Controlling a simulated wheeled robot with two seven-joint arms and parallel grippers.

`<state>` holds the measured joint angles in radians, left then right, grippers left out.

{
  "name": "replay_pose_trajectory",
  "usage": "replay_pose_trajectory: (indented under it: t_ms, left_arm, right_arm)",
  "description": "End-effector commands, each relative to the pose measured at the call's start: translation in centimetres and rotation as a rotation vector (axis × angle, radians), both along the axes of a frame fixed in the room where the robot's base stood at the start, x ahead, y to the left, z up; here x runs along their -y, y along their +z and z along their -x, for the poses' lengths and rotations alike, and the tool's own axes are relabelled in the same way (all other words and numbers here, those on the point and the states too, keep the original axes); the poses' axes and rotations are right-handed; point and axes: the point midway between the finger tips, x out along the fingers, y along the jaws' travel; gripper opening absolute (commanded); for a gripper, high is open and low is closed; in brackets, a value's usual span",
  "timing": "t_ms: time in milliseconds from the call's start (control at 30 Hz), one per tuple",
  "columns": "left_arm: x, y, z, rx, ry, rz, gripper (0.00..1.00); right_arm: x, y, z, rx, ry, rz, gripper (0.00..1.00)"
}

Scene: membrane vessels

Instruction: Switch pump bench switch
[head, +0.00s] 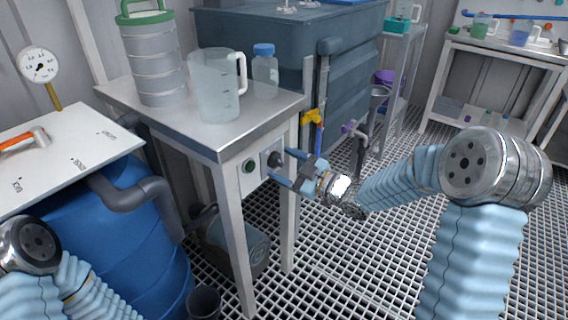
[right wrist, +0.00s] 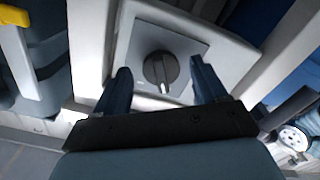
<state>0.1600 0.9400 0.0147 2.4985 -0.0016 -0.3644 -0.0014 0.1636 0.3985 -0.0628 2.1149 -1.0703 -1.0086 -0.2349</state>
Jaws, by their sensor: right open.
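The pump bench switch (head: 276,159) is a dark rotary knob on a pale plate on the bench's front. In the right wrist view the knob (right wrist: 161,70) sits on its square plate, with its pale mark pointing down in the picture. My right gripper (head: 280,168) is open at the switch. In the right wrist view its two fingers (right wrist: 160,84) stand on either side of the knob, with gaps between. I cannot tell if the fingertips reach past the knob's face. My left arm shows at the lower left, but its gripper is out of view.
A green round button (head: 249,166) sits left of the switch. The bench (head: 211,135) bears a stacked sieve column (head: 155,60), a jug (head: 215,85) and a blue-capped bottle (head: 265,72). A blue barrel (head: 125,240) stands left. The grated floor (head: 350,270) is open at right.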

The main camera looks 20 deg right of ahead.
Motion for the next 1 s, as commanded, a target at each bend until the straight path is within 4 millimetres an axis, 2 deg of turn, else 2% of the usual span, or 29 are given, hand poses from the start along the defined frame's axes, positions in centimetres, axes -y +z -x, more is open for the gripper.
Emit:
replay_pose_trajectory:
  t_ms: [367,700,1000]
  left_arm:
    - [0.03,0.04,0.01,0.000,-0.001,0.000,0.00]
    - [0.02,0.05,0.00,0.000,0.000,0.000,0.00]
    - [0.01,0.05,0.00,0.000,0.000,0.000,0.00]
  right_arm:
    - [-0.40,-0.04,-0.50,-0.001,-0.001,0.000,0.70]
    - [-0.38,-0.04,-0.48,-0.001,-0.001,0.000,0.18]
    - [-0.35,-0.08,-0.46,-0.026,-0.001,-0.030,0.18]
